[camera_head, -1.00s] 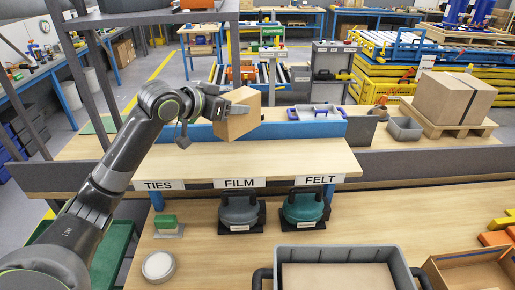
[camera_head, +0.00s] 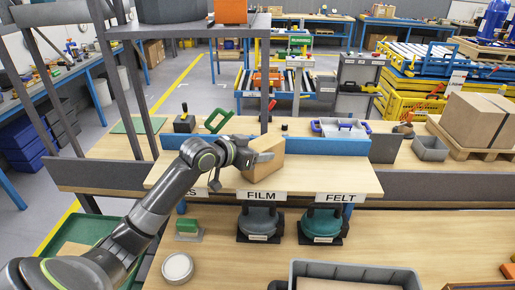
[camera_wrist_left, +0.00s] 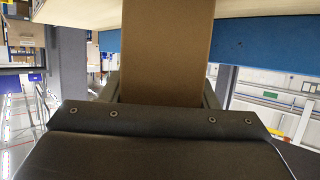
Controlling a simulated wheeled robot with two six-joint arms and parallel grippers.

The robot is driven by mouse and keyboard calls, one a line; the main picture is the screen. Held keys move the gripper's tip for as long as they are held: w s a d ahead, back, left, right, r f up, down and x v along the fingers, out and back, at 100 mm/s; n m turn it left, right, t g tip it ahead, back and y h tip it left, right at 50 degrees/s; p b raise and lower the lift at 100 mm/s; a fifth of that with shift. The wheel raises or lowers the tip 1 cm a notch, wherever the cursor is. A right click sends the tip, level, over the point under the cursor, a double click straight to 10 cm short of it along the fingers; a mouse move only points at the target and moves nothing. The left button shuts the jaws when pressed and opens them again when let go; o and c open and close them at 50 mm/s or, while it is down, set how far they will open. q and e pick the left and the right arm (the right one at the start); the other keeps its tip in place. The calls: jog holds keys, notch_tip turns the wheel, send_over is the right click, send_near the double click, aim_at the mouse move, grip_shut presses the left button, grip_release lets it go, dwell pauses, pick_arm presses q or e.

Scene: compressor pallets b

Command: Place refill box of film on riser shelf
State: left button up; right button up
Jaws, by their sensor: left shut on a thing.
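My left gripper (camera_head: 264,160) is shut on a brown cardboard box (camera_head: 267,163). The box is slightly tilted, over the riser shelf (camera_head: 330,177) and just above the FILM label (camera_head: 261,196); I cannot tell whether it touches the board. In the left wrist view the box (camera_wrist_left: 167,50) fills the space between the fingers, with the shelf's pale board (camera_wrist_left: 240,8) and blue part (camera_wrist_left: 262,50) beside it. My right gripper is not in view.
Two dark-based dispensers (camera_head: 259,225) (camera_head: 323,226) stand under the shelf. A grey tote (camera_head: 345,270) is at the front. A blue-handled grey tray (camera_head: 340,128) stands behind the shelf. The shelf's right half is clear. A grey rack post (camera_head: 112,90) rises at left.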

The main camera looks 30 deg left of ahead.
pick_arm(q)
jog(key=o, duration=0.8)
jog(key=shift+f, duration=0.1)
jog(key=o, duration=0.4)
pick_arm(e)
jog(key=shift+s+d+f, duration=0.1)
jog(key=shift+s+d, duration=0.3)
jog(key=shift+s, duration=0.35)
pick_arm(q)
jog(key=shift+r, duration=0.2)
jog(key=shift+s+a, duration=0.1)
jog(key=shift+s, duration=0.15)
jog(key=b+v, duration=0.2)
jog(key=v, duration=0.9)
jog(key=shift+s+r, duration=0.15)
jog(key=shift+s, duration=0.05)
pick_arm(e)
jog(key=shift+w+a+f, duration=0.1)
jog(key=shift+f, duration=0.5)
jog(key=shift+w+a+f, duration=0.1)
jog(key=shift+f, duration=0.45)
